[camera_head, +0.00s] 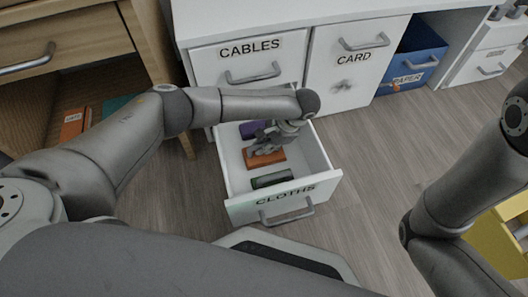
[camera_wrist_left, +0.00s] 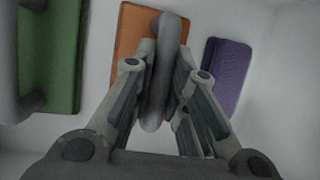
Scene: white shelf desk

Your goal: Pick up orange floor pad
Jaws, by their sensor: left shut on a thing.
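My left gripper (camera_head: 264,148) reaches down into the drawer over the pad. In the wrist view its fingers (camera_wrist_left: 164,62) are on both sides of the handle and shut on it. The fingers hide part of the pad. My right arm is at the right edge, but its gripper is out of view.
The purple pad (camera_head: 254,129) and green pad (camera_head: 271,178) lie close on either side. The drawer walls (camera_head: 322,150) surround the gripper. The CABLES drawer (camera_head: 248,63) is above and behind. A wooden cabinet (camera_head: 165,60) is left, a blue PAPER bin (camera_head: 415,60) at the back right.

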